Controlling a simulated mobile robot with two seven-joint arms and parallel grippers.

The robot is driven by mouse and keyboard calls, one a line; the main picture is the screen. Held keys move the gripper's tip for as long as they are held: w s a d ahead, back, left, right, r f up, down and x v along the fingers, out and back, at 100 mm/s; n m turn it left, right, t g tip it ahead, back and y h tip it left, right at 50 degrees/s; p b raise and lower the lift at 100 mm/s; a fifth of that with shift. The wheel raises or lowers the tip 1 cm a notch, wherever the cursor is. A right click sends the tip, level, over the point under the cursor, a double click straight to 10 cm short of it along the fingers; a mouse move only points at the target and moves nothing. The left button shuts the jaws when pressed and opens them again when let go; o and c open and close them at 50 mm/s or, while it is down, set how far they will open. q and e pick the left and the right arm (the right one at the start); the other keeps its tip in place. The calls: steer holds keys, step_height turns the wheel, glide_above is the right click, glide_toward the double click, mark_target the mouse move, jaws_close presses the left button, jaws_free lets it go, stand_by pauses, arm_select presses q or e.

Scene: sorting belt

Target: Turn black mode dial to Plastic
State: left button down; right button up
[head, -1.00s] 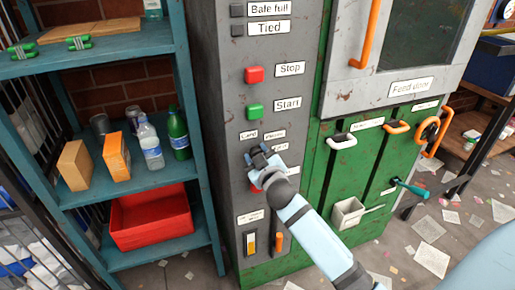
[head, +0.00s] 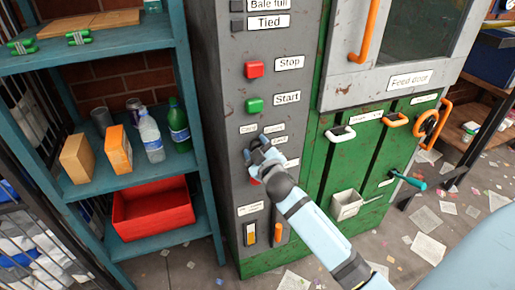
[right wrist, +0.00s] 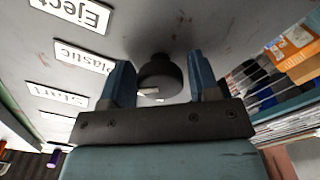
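The black mode dial (right wrist: 160,78) sticks out of the grey panel in the right wrist view, with a small pale mark on its lower edge. Labels beside it read Eject, Plastic (right wrist: 82,57) and others too blurred to read surely. My right gripper (right wrist: 161,80) is open, its two blue fingers on either side of the dial with narrow gaps showing. In the head view my right gripper (head: 261,152) is at the panel and covers most of the dial. I cannot tell which label the dial points to. My left gripper is not in view.
The red Stop button (head: 254,69) and green Start button (head: 254,105) are above the gripper. An orange lever (head: 278,233) is below. A teal shelf (head: 150,180) with bottles, boxes and a red bin (head: 152,212) stands left. Green doors with handles are right.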

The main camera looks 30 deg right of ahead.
steer(key=shift+o, duration=0.9)
steer(key=v, duration=1.3)
steer(key=shift+s, duration=0.4)
